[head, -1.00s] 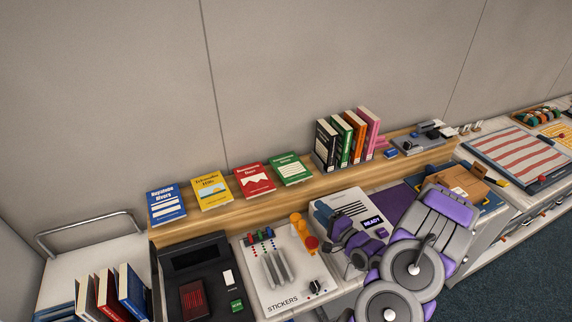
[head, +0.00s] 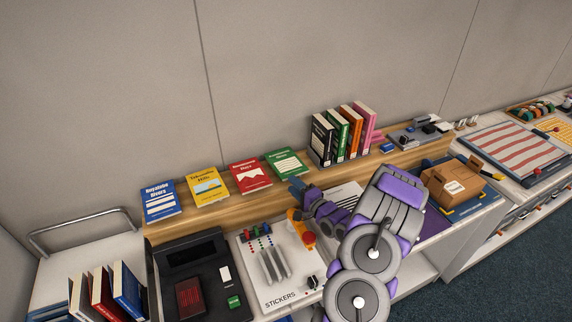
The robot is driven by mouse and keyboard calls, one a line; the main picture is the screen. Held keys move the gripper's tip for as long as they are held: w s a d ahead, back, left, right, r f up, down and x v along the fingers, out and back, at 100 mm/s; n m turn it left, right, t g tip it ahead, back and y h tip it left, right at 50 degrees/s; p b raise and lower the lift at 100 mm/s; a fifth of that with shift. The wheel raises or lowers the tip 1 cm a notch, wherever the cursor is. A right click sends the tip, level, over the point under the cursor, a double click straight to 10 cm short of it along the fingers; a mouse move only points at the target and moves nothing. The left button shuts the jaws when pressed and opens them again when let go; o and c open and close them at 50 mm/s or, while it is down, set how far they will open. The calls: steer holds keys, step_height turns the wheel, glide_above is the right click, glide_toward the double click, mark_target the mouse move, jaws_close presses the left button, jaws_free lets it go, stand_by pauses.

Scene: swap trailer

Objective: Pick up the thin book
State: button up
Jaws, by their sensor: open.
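Several thin books lie in a row on the wooden shelf: a blue one (head: 161,200), a yellow one (head: 207,186), a red one (head: 250,175) and a green one (head: 286,162). They lie apart from one another with their covers showing. Several thicker books (head: 343,133) stand upright to their right. Which book is the task's thin book I cannot tell. My gripper (head: 296,194) is open and empty, in front of the shelf below the green book, apart from it. My arm hides part of the counter.
A dark device (head: 190,258) and a stickers panel (head: 271,287) with pens sit in front of the shelf. A cardboard box (head: 455,182) is at right. More books (head: 127,289) stand at lower left. The wall is close behind the shelf.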

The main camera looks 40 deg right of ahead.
mark_target(283, 180)
steer(key=w, duration=0.2)
steer(key=w+b, duration=0.1)
steer(key=w, duration=0.1)
steer(key=shift+a+f, duration=0.35)
steer(key=shift+f, duration=0.05)
steer(key=shift+a+r, duration=0.15)
steer(key=shift+r, duration=0.45)
steer(key=shift+o, duration=0.7)
steer(key=shift+r, duration=0.15)
steer(key=c, duration=0.3)
steer(key=shift+w+f, duration=0.8)
steer(key=shift+w, duration=0.3)
steer(key=c, duration=0.3)
steer(key=shift+s+d+r, duration=0.2)
steer(key=shift+s+d, duration=0.1)
steer(key=shift+s, duration=0.1)
steer(key=c, duration=0.3)
steer(key=shift+a+f, duration=0.1)
jaws_close()
steer(key=shift+s+a, duration=0.15)
